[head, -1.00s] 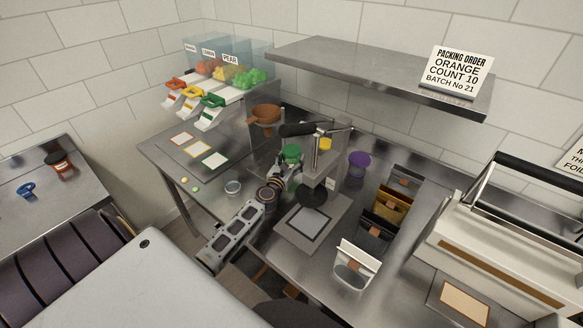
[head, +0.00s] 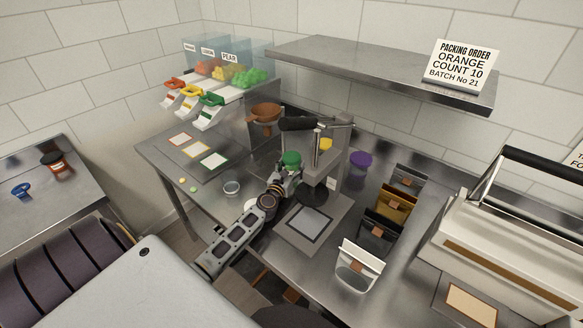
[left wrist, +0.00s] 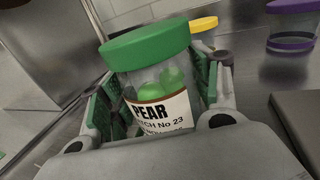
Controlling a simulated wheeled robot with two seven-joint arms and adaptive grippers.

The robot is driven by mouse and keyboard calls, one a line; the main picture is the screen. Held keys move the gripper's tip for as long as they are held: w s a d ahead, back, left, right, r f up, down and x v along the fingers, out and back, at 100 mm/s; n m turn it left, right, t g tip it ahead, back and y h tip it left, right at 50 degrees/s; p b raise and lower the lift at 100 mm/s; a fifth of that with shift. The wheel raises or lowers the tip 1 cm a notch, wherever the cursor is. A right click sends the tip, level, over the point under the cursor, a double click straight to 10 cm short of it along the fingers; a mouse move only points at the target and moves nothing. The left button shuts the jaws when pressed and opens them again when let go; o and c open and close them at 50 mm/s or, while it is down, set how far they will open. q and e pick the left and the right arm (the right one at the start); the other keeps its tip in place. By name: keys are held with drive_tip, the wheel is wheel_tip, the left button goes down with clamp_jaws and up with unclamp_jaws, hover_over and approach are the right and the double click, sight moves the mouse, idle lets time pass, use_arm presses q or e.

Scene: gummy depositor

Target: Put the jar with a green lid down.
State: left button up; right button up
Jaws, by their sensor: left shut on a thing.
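The jar with a green lid (left wrist: 150,75) is clear, with green gummies inside and a label reading PEAR. In the head view its green lid (head: 291,158) shows just beyond my left gripper (head: 289,172), left of the press column. In the left wrist view the jar stands between both fingers of my left gripper (left wrist: 155,105), which is shut on it. The jar's base is hidden, so I cannot tell whether it touches the table. My right gripper is not in view.
A yellow-lidded jar (head: 325,144) and a purple-lidded jar (head: 360,162) stand nearby at the back. The press (head: 328,165) is close on the right, with a framed grey pad (head: 310,222) in front. Several pouches (head: 395,205) stand farther right.

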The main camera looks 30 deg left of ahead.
use_arm(q)
drive_tip(key=shift+f, duration=0.15)
drive_tip(key=o, duration=1.4)
drive_tip(key=shift+o, duration=0.2)
drive_tip(key=shift+r, duration=0.2)
drive_tip(key=shift+s+f, duration=0.15)
drive_tip(key=shift+s, duration=0.15)
drive_tip(key=shift+v, duration=2.85)
drive_tip(key=shift+b+v, duration=0.6)
drive_tip(key=shift+v, duration=2.2)
drive_tip(key=shift+s+d, duration=0.1)
